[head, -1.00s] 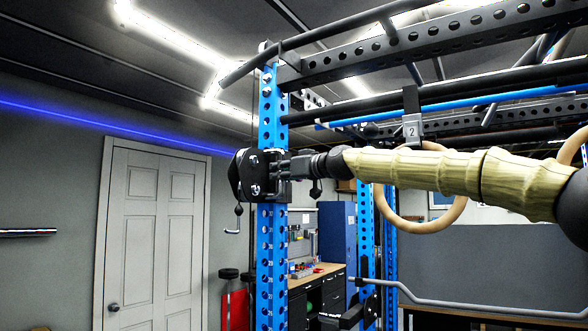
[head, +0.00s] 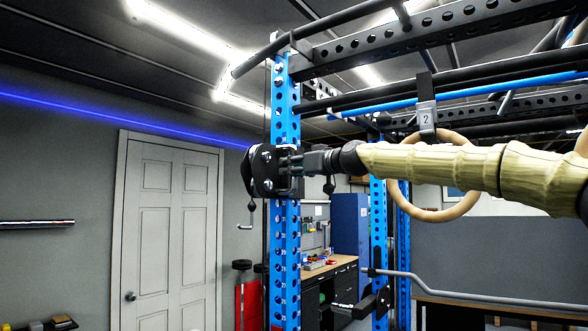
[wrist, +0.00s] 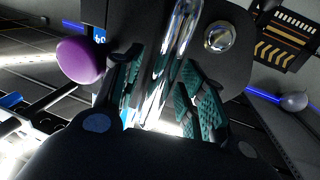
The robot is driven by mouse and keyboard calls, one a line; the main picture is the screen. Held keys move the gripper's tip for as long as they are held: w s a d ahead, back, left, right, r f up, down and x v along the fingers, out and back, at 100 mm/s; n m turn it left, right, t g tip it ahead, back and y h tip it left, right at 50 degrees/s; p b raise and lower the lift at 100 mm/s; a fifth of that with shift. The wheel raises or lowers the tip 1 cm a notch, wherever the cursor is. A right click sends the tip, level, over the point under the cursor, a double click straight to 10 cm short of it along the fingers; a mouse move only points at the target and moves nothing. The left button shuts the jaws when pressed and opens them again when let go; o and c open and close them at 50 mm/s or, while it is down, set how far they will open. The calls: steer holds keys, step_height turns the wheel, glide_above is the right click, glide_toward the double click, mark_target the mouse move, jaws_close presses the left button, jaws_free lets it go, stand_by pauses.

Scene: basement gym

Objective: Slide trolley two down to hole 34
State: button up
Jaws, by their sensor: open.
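A black trolley (head: 262,172) sits around the blue upright (head: 286,225), well above the bench. Small hole numbers run down the upright, too small to read surely. My gripper (head: 296,163) is at the trolley's right side. In the wrist view, my open gripper (wrist: 160,85) has its teal-padded fingers on either side of a shiny chrome bar (wrist: 180,45). The trolley's dark plate (wrist: 235,70) is behind it. A purple ball knob (wrist: 80,62) is left of the fingers. I cannot tell whether the pads touch the bar. No number shows on the trolley.
A wooden ring (head: 443,214) hangs behind my arm, by a tag marked 2 (head: 427,116). A grey bar (head: 470,292) juts right from a lower black bracket on the rear upright. A white door (head: 172,230) and a workbench (head: 335,268) are behind.

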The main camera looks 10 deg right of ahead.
steer(key=v, duration=1.2)
steer(key=shift+d+f, duration=0.1)
steer(key=shift+w+f, duration=0.1)
